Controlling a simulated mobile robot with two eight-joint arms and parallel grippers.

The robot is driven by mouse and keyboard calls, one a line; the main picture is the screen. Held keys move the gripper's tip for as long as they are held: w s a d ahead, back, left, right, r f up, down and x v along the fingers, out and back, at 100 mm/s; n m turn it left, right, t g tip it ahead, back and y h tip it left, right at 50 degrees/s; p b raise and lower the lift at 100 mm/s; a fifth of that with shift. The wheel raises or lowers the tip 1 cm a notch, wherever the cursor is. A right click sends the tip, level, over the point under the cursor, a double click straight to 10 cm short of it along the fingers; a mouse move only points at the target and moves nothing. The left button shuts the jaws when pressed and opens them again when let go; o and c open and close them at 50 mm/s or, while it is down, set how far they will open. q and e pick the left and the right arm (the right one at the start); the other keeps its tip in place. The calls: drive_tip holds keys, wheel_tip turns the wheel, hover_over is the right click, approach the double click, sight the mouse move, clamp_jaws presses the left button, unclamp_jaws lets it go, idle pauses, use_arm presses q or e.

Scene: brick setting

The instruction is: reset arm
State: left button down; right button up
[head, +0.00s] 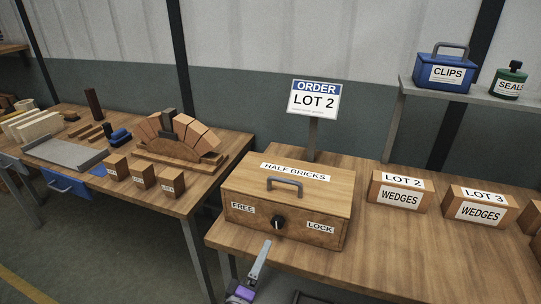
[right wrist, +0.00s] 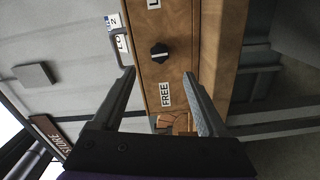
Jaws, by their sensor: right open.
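My right gripper (head: 262,258) is in front of the wooden HALF BRICKS box, below its knob in the head view. In the right wrist view its two fingers (right wrist: 159,74) stand wide apart with nothing between them. The box (head: 242,188) has a closed lid with a grey handle (head: 285,183). Its black knob (head: 277,222) sits between the FREE and LOCK labels. The knob also shows in the right wrist view (right wrist: 159,52), beyond the fingertips and apart from them. A pale mark shows on it; its exact pointing is hard to tell. My left gripper is not in view.
The box stands near the front edge of the wooden bench (head: 400,255). LOT 2 (head: 400,191) and LOT 3 (head: 480,206) wedge boxes stand right of it. An order sign (head: 314,99) rises behind. A second table (head: 215,180) with a brick arch stands left.

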drive_tip(key=s+d+f+m+g+p, duration=0.1)
drive_tip(key=s+d+m+g+p, duration=0.2)
drive_tip(key=d, duration=0.6)
drive_tip(key=s+d+f+m+g+p, duration=0.1)
drive_tip(key=s+d+m+g+p, duration=0.1)
drive_tip(key=d+g, duration=0.5)
drive_tip(key=s+d+m+g+y+p, duration=0.1)
drive_tip(key=s+d+m+y+p, duration=0.1)
drive_tip(key=s, duration=0.4)
drive_tip(key=s+d+r+m+y+p, duration=0.1)
drive_tip(key=s+d+m+y+p, duration=0.1)
drive_tip(key=s+m, duration=0.3)
drive_tip(key=shift+s+d+r+g+y, duration=0.15)
drive_tip(key=shift+s+d+g+y, duration=0.35)
drive_tip(key=shift+s+y, duration=0.55)
